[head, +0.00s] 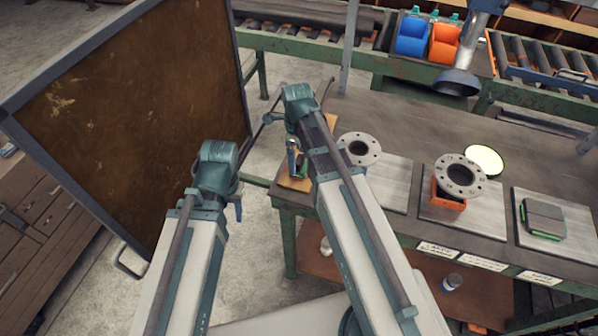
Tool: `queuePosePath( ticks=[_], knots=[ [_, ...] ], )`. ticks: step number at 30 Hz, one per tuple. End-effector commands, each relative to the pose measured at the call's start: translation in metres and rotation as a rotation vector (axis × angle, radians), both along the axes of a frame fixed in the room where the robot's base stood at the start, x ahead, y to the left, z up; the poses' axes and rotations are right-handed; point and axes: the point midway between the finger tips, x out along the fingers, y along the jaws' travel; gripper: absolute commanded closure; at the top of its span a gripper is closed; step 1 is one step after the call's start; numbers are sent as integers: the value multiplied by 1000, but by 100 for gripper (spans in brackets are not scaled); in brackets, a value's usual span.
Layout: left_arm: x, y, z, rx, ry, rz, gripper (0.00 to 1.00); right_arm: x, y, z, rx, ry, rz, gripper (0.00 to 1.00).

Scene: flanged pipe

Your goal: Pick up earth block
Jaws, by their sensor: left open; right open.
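A dark grey block with green edges (543,219) lies on the right-hand grey plate on the workbench. It looks like the earth block, though I cannot read a label on it. My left arm rises from the lower left to its teal joint, and my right arm rises from the bottom to a teal joint beside the bench's left end. The fingers of both grippers are hidden behind my arms. I see neither arm touching the block.
A flanged pipe (359,149) stands on the left plate. Another flange (460,175) sits on an orange block (448,197) on the middle plate. A pale round disc (484,160) lies behind it. A grey hood (457,82) hangs above. A large brown panel (135,110) stands left.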

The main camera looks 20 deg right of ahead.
Motion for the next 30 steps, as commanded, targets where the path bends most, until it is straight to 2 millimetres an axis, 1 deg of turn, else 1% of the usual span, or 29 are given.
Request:
queuePosePath(
  ticks=[5,12,15,18,24,26,30],
  knots=[
    [0,0,-11,0,0,0,50,0,-1,-11,0,0,0,0],
    [0,0,-42,0,0,0,50,-1,-5,-42,0,0,0,0],
    [0,0,-51,0,0,0,50,0,-5,-51,0,0,0,0],
    [0,0,-53,0,0,0,50,0,-5,-53,0,0,0,0],
    [0,0,-51,0,0,0,50,-1,-5,-51,0,0,0,0],
    [0,0,-51,0,0,0,50,-1,-5,-51,0,0,0,9],
    [0,0,-51,0,0,0,50,-1,-5,-51,0,0,0,34]
  ],
)
